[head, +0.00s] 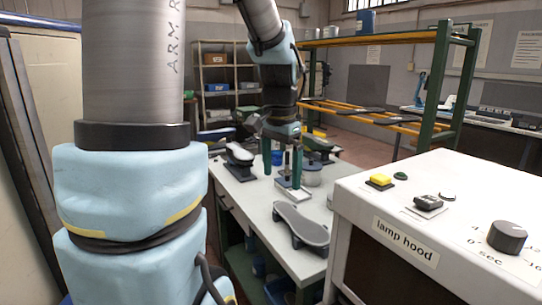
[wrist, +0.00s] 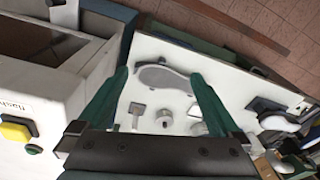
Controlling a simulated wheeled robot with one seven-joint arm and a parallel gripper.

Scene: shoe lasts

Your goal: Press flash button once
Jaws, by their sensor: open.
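The lamp hood (head: 385,235) is a white box at the right of the head view. A square yellow button (head: 380,180) stands on its top, near the far left corner. In the wrist view the yellow button (wrist: 18,130) is at the left edge, beside a label that appears to read "flash" sideways. My gripper (head: 282,168) hangs over the bench, left of the hood and apart from the button. In the wrist view its two green fingers (wrist: 160,73) are spread with nothing between them.
A small green button (head: 400,176), a black switch (head: 428,202) and a black knob (head: 507,237) share the hood's top. A grey shoe last (head: 301,226) lies on the white bench (head: 255,205) below. A green-posted rack (head: 460,85) stands behind.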

